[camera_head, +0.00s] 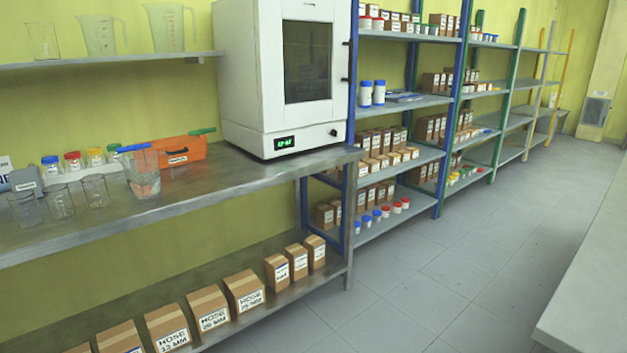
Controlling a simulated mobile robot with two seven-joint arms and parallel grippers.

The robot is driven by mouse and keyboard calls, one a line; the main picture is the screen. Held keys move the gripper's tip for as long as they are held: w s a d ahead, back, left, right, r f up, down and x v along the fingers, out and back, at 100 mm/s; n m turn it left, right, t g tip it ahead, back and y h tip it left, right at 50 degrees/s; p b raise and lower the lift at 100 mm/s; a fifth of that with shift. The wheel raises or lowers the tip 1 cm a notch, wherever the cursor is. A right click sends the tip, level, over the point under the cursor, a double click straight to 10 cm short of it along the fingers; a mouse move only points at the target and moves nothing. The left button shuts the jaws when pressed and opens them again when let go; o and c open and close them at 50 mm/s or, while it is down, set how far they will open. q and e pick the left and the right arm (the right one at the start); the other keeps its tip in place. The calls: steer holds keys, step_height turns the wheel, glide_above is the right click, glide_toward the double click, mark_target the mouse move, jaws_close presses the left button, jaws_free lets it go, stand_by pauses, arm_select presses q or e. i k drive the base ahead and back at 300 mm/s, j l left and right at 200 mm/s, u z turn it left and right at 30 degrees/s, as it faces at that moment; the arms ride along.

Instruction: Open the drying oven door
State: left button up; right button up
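The drying oven (240,80) is a white box standing on the right end of the metal bench. Its door (307,60) faces right and has a dark window; it looks shut. A dark handle or hinge pieces show at the door's right edge (346,62). A green lit display (285,142) and a dark knob (333,133) sit below the door. The oven's top is cut off by the frame. Neither of my grippers is in view.
The metal bench (225,178) holds jars, beakers and an orange box (184,151) left of the oven. A blue-framed shelf rack (400,100) stands close right of the oven. Grey floor (440,265) is free in front. A pale counter (590,290) edges the right side.

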mark_target(276, 116)
steer(key=i+l+u, duration=0.1)
steer(key=i, duration=0.5)
steer(key=i+l+u, duration=0.1)
steer(key=i+l, duration=0.3)
steer(key=i, duration=0.15)
steer(key=i+l+u, duration=0.1)
steer(key=i+l, duration=0.2)
steer(key=i, duration=0.25)
steer(key=i+l, duration=0.35)
steer(key=i, duration=0.2)
steer(key=j+u, duration=0.05)
